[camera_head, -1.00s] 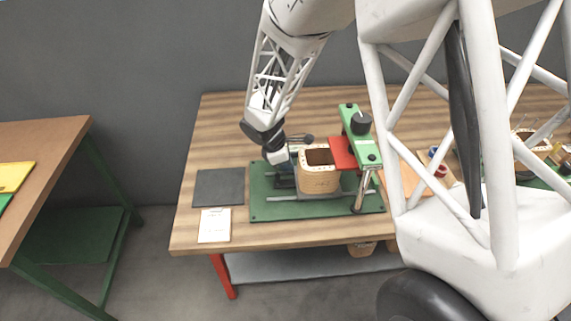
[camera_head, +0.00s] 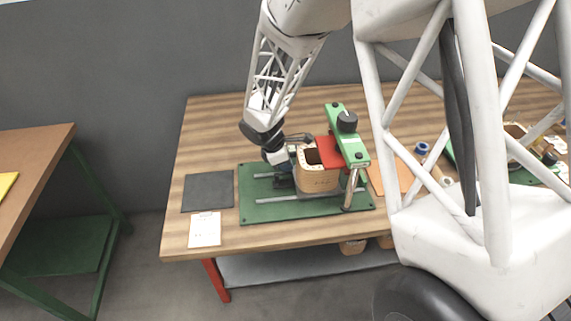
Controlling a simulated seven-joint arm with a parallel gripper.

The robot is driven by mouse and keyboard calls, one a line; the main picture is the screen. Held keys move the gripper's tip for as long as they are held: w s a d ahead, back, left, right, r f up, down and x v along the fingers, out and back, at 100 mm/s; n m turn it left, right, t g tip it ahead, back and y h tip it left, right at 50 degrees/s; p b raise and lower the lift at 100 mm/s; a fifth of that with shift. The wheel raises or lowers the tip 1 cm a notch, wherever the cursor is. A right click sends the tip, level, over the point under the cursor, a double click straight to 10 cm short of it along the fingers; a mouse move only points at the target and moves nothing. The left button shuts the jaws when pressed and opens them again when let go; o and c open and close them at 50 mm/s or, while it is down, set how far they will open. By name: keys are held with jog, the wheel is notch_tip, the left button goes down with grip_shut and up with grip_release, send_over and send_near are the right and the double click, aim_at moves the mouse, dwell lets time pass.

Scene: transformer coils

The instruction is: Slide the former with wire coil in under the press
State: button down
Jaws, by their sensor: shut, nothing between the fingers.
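The former with wire coil (camera_head: 317,181) is a tan, hollow, box-like piece. It stands upright on the rails of the green baseplate (camera_head: 255,213). The press (camera_head: 348,142) is a green arm with a black knob and a red plate (camera_head: 327,148). The right part of the former's top lies under or just below the red plate; the exact overlap and gap cannot be told. My gripper (camera_head: 287,178) is shut and low at the former's left side. It seems to touch that side, but its fingertips are small and partly hidden.
A dark grey mat (camera_head: 208,192) and a white sheet (camera_head: 205,230) lie left of the baseplate on the wooden table (camera_head: 215,135). An orange-brown board (camera_head: 396,176) and blue-topped spool (camera_head: 421,149) are to the right, partly behind my white body frame. The table's back left is clear.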

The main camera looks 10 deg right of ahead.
aim_at(273, 173)
jog(key=shift+a, duration=0.1)
jog(key=shift+a, duration=1.9)
jog(key=v, duration=1)
jog(key=s+a, duration=0.5)
jog(key=a, duration=0.1)
jog(key=shift+a, duration=0.4)
jog(key=shift+f, duration=0.2)
